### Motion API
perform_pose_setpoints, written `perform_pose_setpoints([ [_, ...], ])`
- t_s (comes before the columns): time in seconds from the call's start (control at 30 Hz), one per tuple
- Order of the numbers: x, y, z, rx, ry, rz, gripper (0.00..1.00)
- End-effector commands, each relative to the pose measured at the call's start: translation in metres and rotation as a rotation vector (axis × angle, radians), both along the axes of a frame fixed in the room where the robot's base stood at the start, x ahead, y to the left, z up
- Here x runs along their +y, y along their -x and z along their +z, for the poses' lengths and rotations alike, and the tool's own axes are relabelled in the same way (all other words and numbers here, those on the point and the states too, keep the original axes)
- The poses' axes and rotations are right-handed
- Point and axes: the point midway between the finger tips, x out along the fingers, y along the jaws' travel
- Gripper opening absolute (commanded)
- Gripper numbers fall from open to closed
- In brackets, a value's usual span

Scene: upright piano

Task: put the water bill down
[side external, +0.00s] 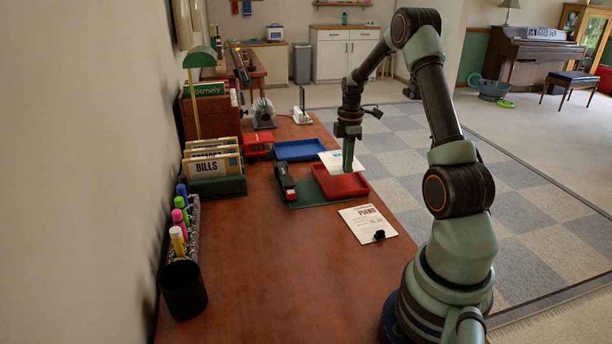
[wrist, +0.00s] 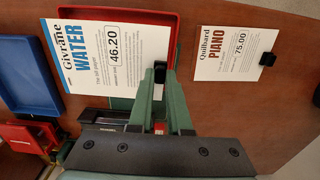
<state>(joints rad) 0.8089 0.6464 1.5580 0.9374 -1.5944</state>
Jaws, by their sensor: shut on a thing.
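The water bill (wrist: 90,62), a white sheet with a blue WATER heading, shows in the wrist view, with a black clip (wrist: 160,45) at its right edge. My gripper (wrist: 160,75) is shut on the bill at this clipped edge; the fingers partly hide the grip. In the side view my gripper (side external: 347,170) points down at the red tray (side external: 350,190), and the bill (side external: 328,158) shows behind the fingers, over the tray's far part. The bill looks roughly level. I cannot tell whether it touches the tray.
The piano bill (side external: 362,222) lies on the desk in front of the red tray, with its own black clip. A blue tray (side external: 300,150) stands behind. Bill folders (side external: 210,167) stand by the wall.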

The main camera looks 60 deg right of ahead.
Motion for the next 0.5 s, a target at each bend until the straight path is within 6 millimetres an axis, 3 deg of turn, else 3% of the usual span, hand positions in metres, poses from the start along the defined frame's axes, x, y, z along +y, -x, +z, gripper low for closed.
perform_pose_setpoints([
  [0.5,0.001,0.000,-0.061,0.001,-0.001,0.000,0.00],
])
